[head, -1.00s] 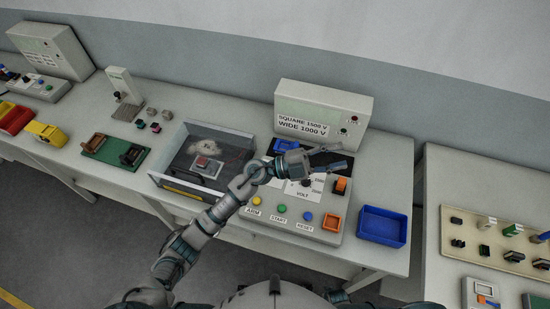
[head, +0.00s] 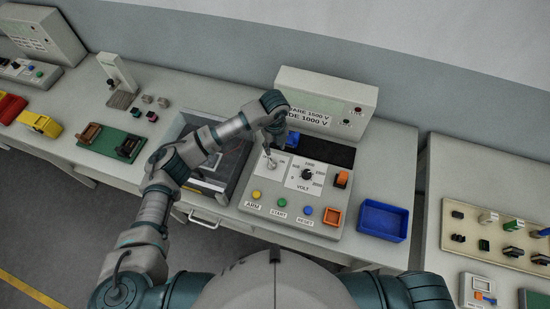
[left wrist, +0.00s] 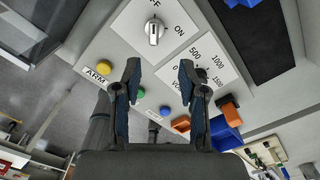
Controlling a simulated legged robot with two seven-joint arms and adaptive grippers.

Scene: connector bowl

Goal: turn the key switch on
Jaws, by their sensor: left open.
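The key switch (head: 271,164) is a silver knob on a white plate at the upper left of the test panel. In the left wrist view the knob (left wrist: 154,31) stands upright in the picture, with ON printed to its right and part of OFF above it. My left gripper (head: 277,146) points down over the panel near the key switch and partly covers the plate in the head view. In the left wrist view the gripper (left wrist: 158,80) is open and empty, with the knob ahead of its fingertips, not between them. My right gripper is out of view.
A voltage dial (head: 307,174) sits right of the switch, with an orange rocker (head: 342,179) beyond. Yellow ARM (head: 256,194), green START (head: 282,200) and blue RESET (head: 308,210) buttons line the front. A clear-walled box (head: 222,193) stands left, a blue bin (head: 382,222) right.

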